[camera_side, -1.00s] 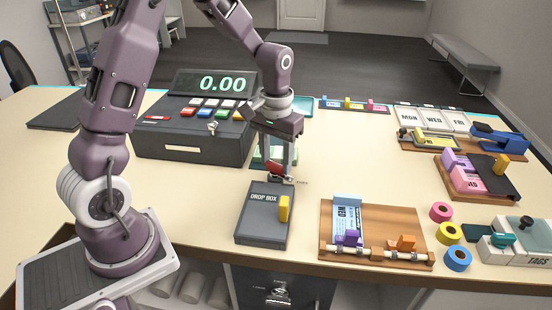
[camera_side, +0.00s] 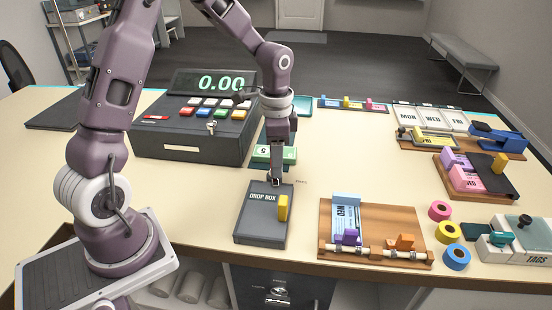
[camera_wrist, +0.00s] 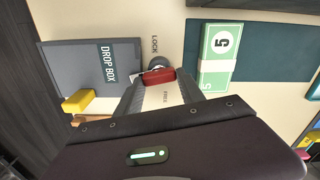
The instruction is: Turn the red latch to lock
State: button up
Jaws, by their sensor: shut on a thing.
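The red latch (camera_wrist: 158,77) sits beside the grey drop box (camera_wrist: 77,70), at the box's far end. My gripper (camera_wrist: 156,84) reaches down to it, with a finger at each side, and is shut on it. A round metal part shows just behind the latch. The word LOCK (camera_wrist: 154,45) is printed on the table past the latch, and FREE (camera_wrist: 166,96) shows between my fingers. In the side view my gripper (camera_side: 275,183) stands at the drop box (camera_side: 259,226), and its fingers hide the latch there.
A yellow block (camera_side: 283,207) stands on the drop box. A green banknote bundle (camera_wrist: 218,55) lies close to my gripper. The cash register (camera_side: 190,128) stands behind to the left. A wooden board (camera_side: 395,225) with tags lies to the right.

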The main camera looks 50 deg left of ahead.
jog(key=shift+m, duration=1.2)
jog(key=o, duration=1.4)
jog(key=shift+c, duration=0.2)
notch_tip(320, 180, up, 7)
jog(key=shift+r, duration=0.1)
